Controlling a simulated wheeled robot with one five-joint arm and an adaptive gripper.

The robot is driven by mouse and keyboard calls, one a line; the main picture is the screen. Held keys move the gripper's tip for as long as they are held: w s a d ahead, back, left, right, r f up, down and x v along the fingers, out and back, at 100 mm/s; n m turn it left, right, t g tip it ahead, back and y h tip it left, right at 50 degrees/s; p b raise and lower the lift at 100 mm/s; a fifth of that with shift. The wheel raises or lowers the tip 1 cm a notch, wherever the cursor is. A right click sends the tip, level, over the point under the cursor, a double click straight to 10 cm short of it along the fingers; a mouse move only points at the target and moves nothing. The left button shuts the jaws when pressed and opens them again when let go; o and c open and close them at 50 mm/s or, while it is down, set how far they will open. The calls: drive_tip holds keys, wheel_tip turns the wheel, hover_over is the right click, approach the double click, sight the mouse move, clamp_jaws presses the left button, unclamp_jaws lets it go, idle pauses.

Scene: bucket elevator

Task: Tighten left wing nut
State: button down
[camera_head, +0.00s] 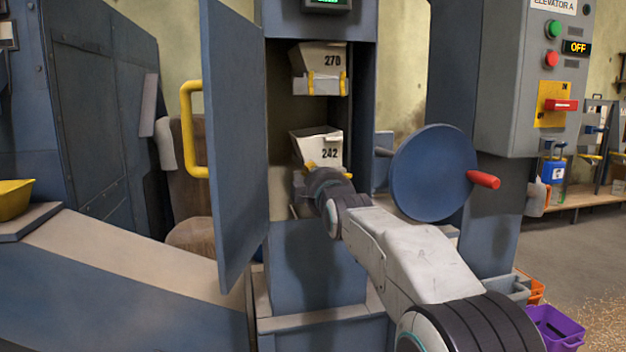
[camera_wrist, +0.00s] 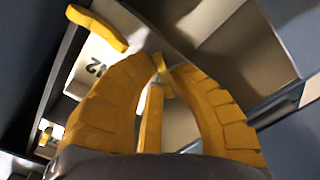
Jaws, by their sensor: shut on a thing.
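A white bucket marked 242 (camera_head: 315,146) hangs inside the open elevator casing. My gripper (camera_head: 311,166) reaches in at its lower left front, and my wrist hides much of that area. In the wrist view my yellow fingers (camera_wrist: 161,72) are shut, with their tips together on a small yellow part, apparently the left wing nut (camera_wrist: 163,76). The fingers cover most of it, so its angle cannot be told. Another yellow piece (camera_wrist: 97,28) sits apart on the bucket's face, beside the number.
A bucket marked 270 (camera_head: 316,59) hangs above. The blue door (camera_head: 236,130) with a yellow handle stands open at left. A round blue cover (camera_head: 432,170) with a red knob is right of the opening, near my arm. The control box (camera_head: 515,100) reads OFF.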

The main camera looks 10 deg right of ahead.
drive_tip(key=m, duration=0.5)
drive_tip(key=shift+f+m+b, duration=0.1)
drive_tip(key=shift+m+b, duration=0.2)
drive_tip(key=m, duration=0.5)
drive_tip(key=shift+f, duration=0.1)
drive_tip(key=shift+m, duration=0.3)
drive_tip(key=c, duration=1.2)
unclamp_jaws()
drive_tip(key=shift+s, duration=0.15)
drive_tip(key=s, duration=1.1)
drive_tip(key=shift+s, duration=0.35)
